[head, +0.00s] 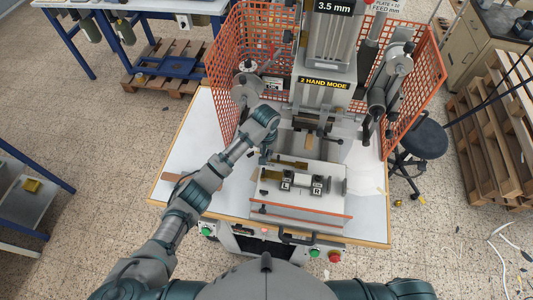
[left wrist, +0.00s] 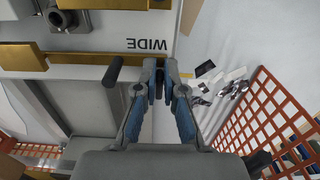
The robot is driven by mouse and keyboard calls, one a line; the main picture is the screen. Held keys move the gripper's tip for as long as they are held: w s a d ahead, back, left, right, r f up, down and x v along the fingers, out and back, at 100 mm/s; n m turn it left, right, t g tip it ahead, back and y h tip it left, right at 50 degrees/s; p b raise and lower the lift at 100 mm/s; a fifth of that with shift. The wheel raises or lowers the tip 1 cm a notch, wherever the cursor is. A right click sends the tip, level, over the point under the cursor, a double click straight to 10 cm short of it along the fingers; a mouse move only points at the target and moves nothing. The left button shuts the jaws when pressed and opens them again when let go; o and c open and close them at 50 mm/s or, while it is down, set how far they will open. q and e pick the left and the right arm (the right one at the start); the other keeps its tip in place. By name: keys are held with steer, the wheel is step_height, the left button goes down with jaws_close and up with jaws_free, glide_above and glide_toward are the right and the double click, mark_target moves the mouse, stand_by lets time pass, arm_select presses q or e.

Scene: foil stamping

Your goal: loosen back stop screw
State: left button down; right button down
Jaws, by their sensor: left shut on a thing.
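My left gripper (head: 267,152) reaches down at the left side of the press (head: 323,92), by the rear left of its work table. In the left wrist view its fingertips (left wrist: 160,72) are close together on a small dark part, which looks like the back stop screw (left wrist: 159,85). The fingers hide most of it. A black lever handle (left wrist: 113,72) stands just left of the fingers, apart from them. The plate marked WIDE (left wrist: 147,44) lies beyond the fingertips. My right gripper is not in view.
Orange mesh guards (head: 228,60) flank the press on both sides. A fixture with L and R blocks (head: 302,185) sits at the front of the press. A brown strip (head: 185,178) lies on the white bench top (head: 222,212), whose front left is mostly free.

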arm_select(q)
steer(key=c, duration=1.3)
jaws_free()
steer(key=shift+d+r, duration=0.1)
steer(key=shift+r, duration=0.05)
